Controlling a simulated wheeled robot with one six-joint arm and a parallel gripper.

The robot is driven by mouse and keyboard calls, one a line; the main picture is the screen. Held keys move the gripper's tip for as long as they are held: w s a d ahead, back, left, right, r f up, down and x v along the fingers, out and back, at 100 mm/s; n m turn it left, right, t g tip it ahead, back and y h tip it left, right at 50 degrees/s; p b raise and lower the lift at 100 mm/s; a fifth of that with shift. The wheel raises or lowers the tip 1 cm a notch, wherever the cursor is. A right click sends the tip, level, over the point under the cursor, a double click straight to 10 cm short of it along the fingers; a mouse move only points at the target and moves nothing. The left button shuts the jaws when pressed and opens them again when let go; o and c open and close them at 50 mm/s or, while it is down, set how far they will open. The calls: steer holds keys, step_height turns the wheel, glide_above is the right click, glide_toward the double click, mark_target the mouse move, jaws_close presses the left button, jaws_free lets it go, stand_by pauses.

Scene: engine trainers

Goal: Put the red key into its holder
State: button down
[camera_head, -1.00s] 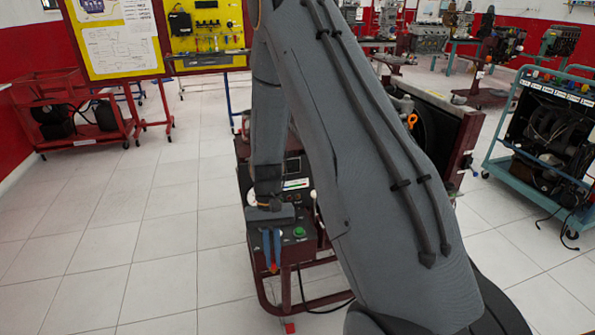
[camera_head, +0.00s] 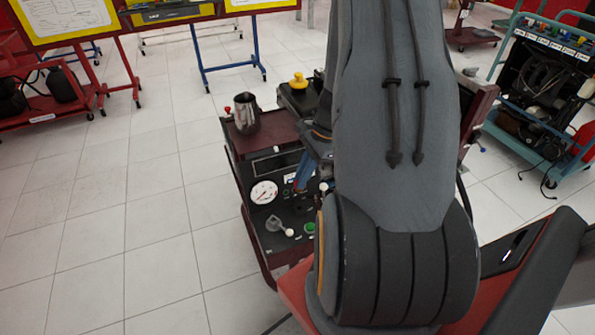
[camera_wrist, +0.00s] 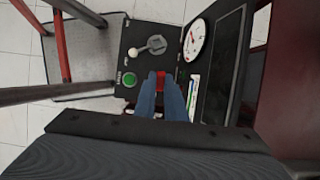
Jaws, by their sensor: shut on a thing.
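My gripper (camera_wrist: 161,88) has blue fingers and is shut on the red key (camera_wrist: 160,80), a small red piece that shows between the fingertips in the wrist view. In the head view, my gripper (camera_head: 301,180) is over the dark control panel (camera_head: 278,247) of the trainer, partly behind my arm. I cannot tell whether the key touches the panel. The key's holder cannot be made out; the fingers and arm hide part of the panel.
The panel carries a round white gauge (camera_head: 264,192), a silver lever with a white knob (camera_head: 279,226) and a green button (camera_head: 310,228).

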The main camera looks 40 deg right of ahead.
steer(key=shift+d+f+b, duration=0.1)
steer(key=shift+f+b, duration=0.4)
steer(key=shift+f, duration=0.2)
steer(key=shift+s+f+b, duration=0.1)
steer(key=shift+f+b, duration=1.25)
steer(key=shift+f, duration=0.25)
steer(key=shift+f+b, duration=1.6)
steer(key=shift+f, duration=0.7)
steer(key=c, duration=1.4)
jaws_free()
steer(key=shift+c, duration=0.2)
steer(key=shift+r, duration=0.2)
steer(key=shift+r+p, duration=1.3)
steer(key=shift+p, duration=0.1)
steer(key=shift+r+p, duration=2.15)
steer(key=shift+r, duration=0.4)
